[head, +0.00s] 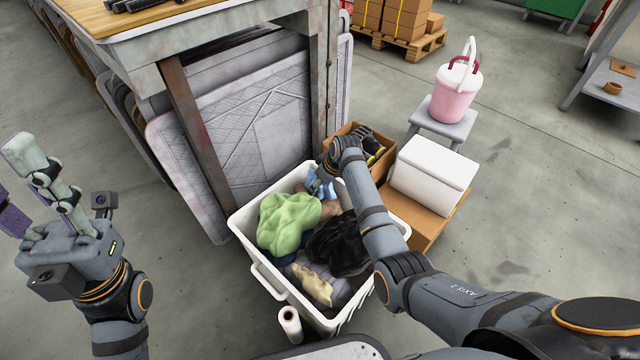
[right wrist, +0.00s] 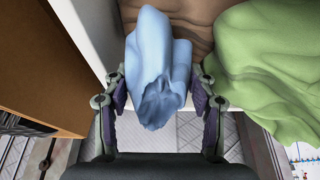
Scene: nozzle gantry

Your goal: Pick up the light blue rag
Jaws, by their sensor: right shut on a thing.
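The light blue rag (head: 322,190) is at the far corner of the white bin (head: 262,272). My right gripper (head: 326,178) reaches down there from above and partly hides it. In the right wrist view the bunched rag (right wrist: 153,60) is between the two fingers of the right gripper (right wrist: 160,95), which are shut on it. The rag hangs beside the bin's wall and a brown cloth; I cannot tell whether it still touches them. My left gripper (head: 18,185) is open and empty at the far left, away from the bin.
In the bin lie a green rag (head: 288,222), a black cloth (head: 338,245) and a cream cloth (head: 312,284). Cardboard boxes and a white box (head: 432,175) stand right of the bin. A workbench leg (head: 198,145) and leaning panels stand behind it. A pink bucket (head: 458,92) sits on a stool.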

